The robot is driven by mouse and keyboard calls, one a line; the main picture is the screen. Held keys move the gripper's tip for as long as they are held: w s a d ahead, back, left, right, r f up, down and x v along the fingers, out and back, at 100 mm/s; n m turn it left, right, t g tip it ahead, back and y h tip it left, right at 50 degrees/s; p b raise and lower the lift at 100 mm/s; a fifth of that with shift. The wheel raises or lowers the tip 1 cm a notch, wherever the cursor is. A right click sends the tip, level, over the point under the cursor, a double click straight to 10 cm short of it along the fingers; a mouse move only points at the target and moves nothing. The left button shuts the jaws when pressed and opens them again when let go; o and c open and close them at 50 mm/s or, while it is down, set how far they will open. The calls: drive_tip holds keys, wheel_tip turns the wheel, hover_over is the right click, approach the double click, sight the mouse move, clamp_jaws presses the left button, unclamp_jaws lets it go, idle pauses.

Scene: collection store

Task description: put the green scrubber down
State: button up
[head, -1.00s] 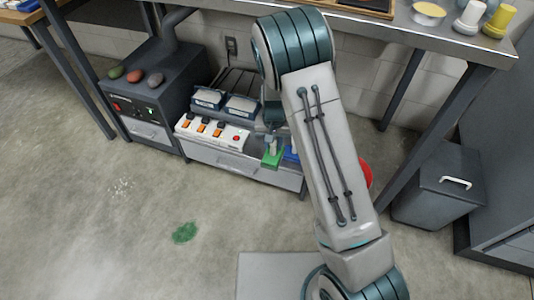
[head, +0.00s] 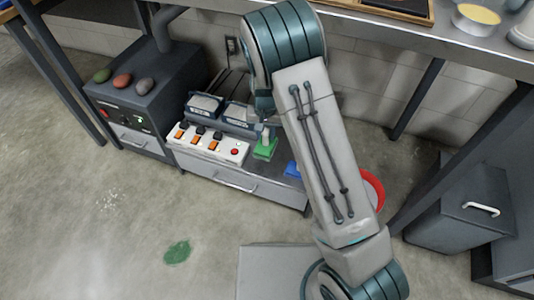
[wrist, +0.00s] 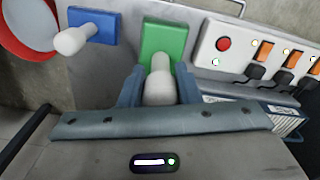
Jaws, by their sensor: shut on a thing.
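The green scrubber (head: 265,149) is a green pad with a pale knob handle. It is at the right end of the low grey cabinet, right of the white switch strip. In the wrist view the green scrubber (wrist: 163,38) is pad-away from me, with my gripper (wrist: 160,88) shut on its pale knob. I cannot tell whether the pad touches the cabinet top. A similar blue scrubber (wrist: 93,26) lies beside it. The blue scrubber (head: 292,169) is partly hidden by my arm in the head view.
The white strip (head: 208,145) with orange switches and a red button is close to the green scrubber. Two trays (head: 203,105) stand behind it. A red round container (head: 374,190) is right of the cabinet. A workbench (head: 440,45) overhangs the back. The floor in front is mostly clear.

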sight(267, 145)
drive_tip(key=f, duration=0.1)
drive_tip(key=f+b, duration=0.1)
drive_tip(key=f, duration=0.1)
drive_tip(key=f+b, duration=0.1)
drive_tip(key=f, duration=0.1)
drive_tip(key=shift+d, duration=0.3)
wheel_tip(267, 145, down, 4)
drive_tip(key=shift+b, duration=0.8)
drive_tip(key=o, duration=0.9)
drive_tip(key=shift+f, duration=0.1)
wheel_tip(267, 145, up, 8)
drive_tip(key=p, duration=0.3)
drive_tip(key=shift+f, duration=0.1)
